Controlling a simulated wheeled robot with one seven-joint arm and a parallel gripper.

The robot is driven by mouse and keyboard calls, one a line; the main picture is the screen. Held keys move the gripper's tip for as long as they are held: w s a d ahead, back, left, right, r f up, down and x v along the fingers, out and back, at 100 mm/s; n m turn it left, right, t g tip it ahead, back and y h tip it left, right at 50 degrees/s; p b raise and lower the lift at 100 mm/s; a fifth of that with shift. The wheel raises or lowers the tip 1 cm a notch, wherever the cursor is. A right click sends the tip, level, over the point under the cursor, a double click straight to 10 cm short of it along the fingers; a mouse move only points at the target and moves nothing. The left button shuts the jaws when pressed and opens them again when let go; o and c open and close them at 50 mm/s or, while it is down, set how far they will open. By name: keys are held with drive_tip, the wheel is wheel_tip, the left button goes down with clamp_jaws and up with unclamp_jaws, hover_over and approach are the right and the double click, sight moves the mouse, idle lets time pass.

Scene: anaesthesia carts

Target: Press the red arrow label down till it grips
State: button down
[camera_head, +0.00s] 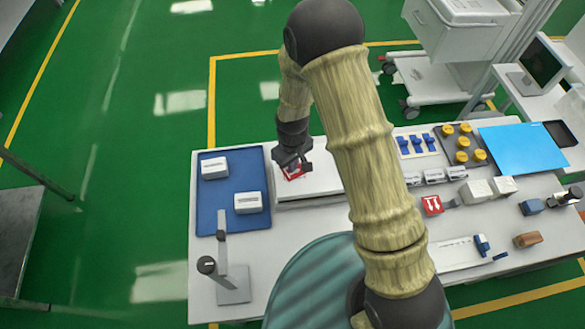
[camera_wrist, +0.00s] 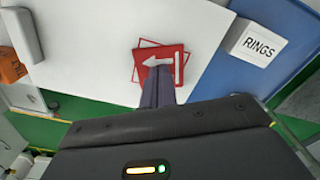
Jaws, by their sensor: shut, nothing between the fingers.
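The red arrow label (camera_wrist: 152,56), a red square with a white arrow, lies on a flat white surface in the wrist view. A thin red outline shows around it, and the label sits slightly turned against that outline. In the head view the label (camera_head: 293,174) shows partly below my gripper (camera_head: 292,163), on the white box (camera_head: 322,181). My gripper also shows in the wrist view (camera_wrist: 160,72), shut and empty, its dark fingertips over the label's near part and hiding it. I cannot tell whether the fingertips touch the label.
A blue tray (camera_head: 230,181) with two white boxes lies left of the white box. To the right stand another red label with arrows (camera_head: 432,205), several small white boxes, blue parts, yellow knobs and a blue mat (camera_head: 522,150). A stand (camera_head: 231,285) rises at the front left.

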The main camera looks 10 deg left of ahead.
drive_tip(key=shift+r+p, duration=2.6)
drive_tip(key=shift+r, duration=0.9)
drive_tip(key=shift+r, duration=0.1)
wheel_tip(320, 180, up, 17)
drive_tip(key=b, duration=0.3)
drive_tip(key=s+d+m+t, duration=0.1)
drive_tip(key=s+d+m, duration=0.3)
drive_tip(key=d, duration=0.6)
drive_tip(key=s+d+m+t, duration=0.1)
drive_tip(key=s+d+m, duration=0.3)
drive_tip(key=d, duration=0.7)
drive_tip(key=shift+s+f+m+t, duration=0.25)
drive_tip(key=shift+f+m+t, duration=0.05)
drive_tip(key=shift+f+m, duration=0.2)
